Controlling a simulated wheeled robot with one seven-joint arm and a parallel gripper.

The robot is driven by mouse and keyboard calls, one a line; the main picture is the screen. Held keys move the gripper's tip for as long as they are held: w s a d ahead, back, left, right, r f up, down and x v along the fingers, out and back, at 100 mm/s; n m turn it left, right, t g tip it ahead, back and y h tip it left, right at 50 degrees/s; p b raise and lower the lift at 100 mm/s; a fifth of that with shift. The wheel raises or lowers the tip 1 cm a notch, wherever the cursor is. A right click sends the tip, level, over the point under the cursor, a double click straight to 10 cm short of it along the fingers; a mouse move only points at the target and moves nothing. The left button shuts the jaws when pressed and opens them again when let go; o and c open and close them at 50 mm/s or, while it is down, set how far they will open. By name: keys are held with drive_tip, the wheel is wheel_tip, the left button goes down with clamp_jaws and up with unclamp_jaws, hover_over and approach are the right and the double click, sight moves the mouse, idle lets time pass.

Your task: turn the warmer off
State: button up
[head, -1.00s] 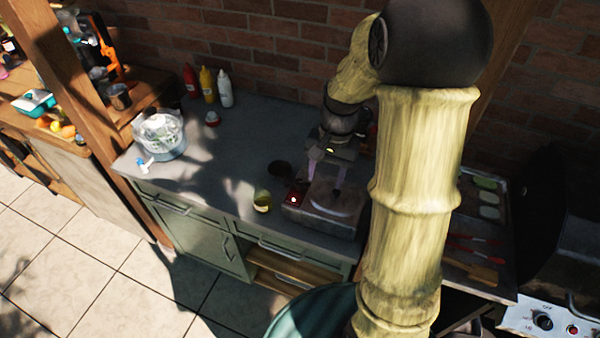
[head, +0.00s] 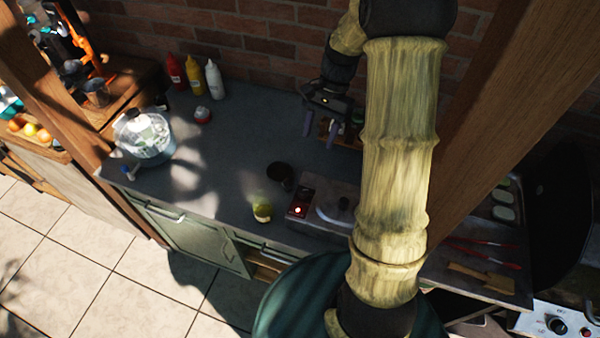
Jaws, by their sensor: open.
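The warmer (head: 312,186) is a low metal box on the grey counter, with a lid and a dark knob on top. At its left end is a dark red panel (head: 301,197) with a small lit red light (head: 298,210). My arm hides the warmer's right part. My gripper (head: 321,130) is open and empty, behind the warmer near the brick wall, apart from the panel. Its fingers point down; a small wooden item shows just beyond them, partly hidden.
A dark cup (head: 280,174) and a yellow-green jar (head: 262,211) stand left of the warmer. Sauce bottles (head: 195,77) stand at the wall, and a clear bowl (head: 143,134) at the counter's left. A wooden post (head: 505,120) rises right of my arm. The counter's middle is clear.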

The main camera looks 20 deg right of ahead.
drive_tip(key=p, duration=0.5)
approach(303, 190)
drive_tip(key=x, duration=0.8)
drive_tip(key=shift+s+f, duration=0.1)
drive_tip(key=shift+f, duration=0.2)
drive_tip(key=c, duration=1)
drive_tip(key=shift+o, duration=0.2)
